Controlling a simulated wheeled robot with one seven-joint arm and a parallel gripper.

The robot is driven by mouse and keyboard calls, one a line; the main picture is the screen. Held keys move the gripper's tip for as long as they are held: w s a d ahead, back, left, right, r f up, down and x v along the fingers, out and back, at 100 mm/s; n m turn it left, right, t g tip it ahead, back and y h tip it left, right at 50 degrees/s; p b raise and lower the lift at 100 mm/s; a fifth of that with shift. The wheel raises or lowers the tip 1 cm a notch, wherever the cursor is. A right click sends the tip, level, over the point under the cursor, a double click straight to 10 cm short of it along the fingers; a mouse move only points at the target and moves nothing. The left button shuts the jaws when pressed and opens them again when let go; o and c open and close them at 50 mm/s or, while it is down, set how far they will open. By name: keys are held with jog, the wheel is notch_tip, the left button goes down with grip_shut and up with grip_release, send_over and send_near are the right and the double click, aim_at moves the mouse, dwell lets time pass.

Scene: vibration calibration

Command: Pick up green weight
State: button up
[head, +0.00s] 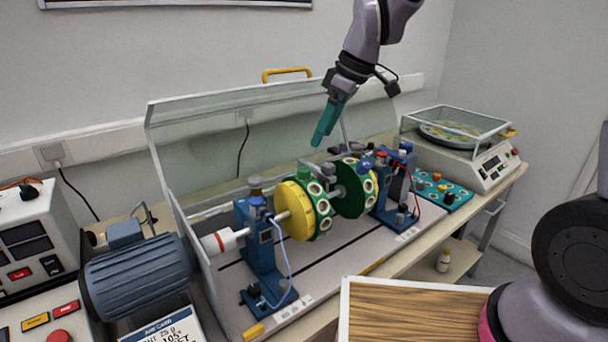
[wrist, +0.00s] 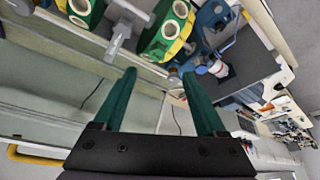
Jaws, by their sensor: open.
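My gripper (head: 319,140) hangs above and behind the rotor, its teal fingers pointing down; in the wrist view (wrist: 159,76) its fingers are apart with nothing between them. The rotor carries two discs with green rims and white-ringed holes: a left yellow-faced disc (head: 293,212) and a right disc (head: 350,198). A small green piece (head: 303,173) stands up at the top of the left disc and may be the green weight; I cannot be sure. The wrist view shows both green rims ahead, apart from the fingers.
A raised clear cover (head: 195,135) stands behind the rotor. Blue supports (head: 258,250) flank the discs, with a motor (head: 140,277) at left. A teal tray (head: 458,196) with small coloured pieces lies right, before a scale (head: 490,165). A wooden surface (head: 410,315) is at front.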

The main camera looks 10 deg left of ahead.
send_over(307, 170)
jog(key=d, duration=0.2)
jog(key=f, duration=0.3)
jog(key=s+f, duration=0.1)
jog(key=f, duration=0.1)
jog(key=x, duration=0.5)
jog(key=shift+w+d+f, duration=0.15)
jog(key=shift+w, duration=0.15)
grip_shut()
